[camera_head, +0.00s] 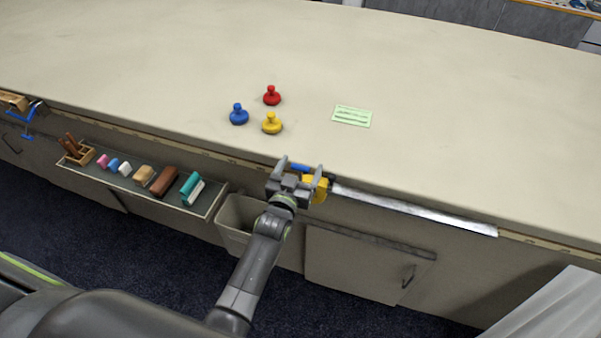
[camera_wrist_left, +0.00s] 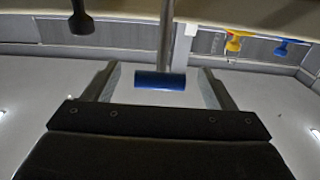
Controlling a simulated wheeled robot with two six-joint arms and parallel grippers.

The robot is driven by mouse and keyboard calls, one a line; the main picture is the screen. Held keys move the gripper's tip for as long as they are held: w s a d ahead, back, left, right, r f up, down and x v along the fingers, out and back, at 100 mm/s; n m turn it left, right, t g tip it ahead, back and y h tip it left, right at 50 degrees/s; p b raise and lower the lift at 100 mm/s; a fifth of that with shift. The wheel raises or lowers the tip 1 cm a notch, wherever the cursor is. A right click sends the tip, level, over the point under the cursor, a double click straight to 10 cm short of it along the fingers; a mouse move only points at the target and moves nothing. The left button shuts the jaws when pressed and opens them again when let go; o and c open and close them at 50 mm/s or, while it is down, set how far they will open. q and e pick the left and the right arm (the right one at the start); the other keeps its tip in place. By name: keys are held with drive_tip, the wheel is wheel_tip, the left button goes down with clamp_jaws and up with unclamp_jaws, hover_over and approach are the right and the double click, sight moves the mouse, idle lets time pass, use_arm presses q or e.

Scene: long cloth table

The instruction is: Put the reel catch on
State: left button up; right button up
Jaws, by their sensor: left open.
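My left gripper (camera_head: 300,169) is at the table's front edge with its fingers open. A small blue bar (camera_head: 299,167) lies between the fingertips. In the left wrist view the blue bar (camera_wrist_left: 160,80) sits crosswise on the end of a grey rod (camera_wrist_left: 166,40), between the two open fingers (camera_wrist_left: 160,88), with a gap on each side. A yellow part (camera_head: 321,190) shows just right of the gripper, partly hidden by it. A long shiny metal strip (camera_head: 415,208) runs from there to the right along the table edge. Which part is the reel catch, I cannot tell.
Red (camera_head: 271,97), blue (camera_head: 238,115) and yellow (camera_head: 272,123) knobbed pieces and a green card (camera_head: 352,116) are on the table (camera_head: 450,130). A shelf (camera_head: 202,207) of small blocks hangs at the front left, beside a bin (camera_head: 233,229). The tabletop is otherwise mostly clear.

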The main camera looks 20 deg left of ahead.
use_arm(q)
drive_tip(key=shift+w, duration=0.2)
use_arm(e)
drive_tip(key=shift+s+d+f, duration=0.1)
drive_tip(key=shift+d+f, duration=0.05)
drive_tip(key=shift+f, duration=0.1)
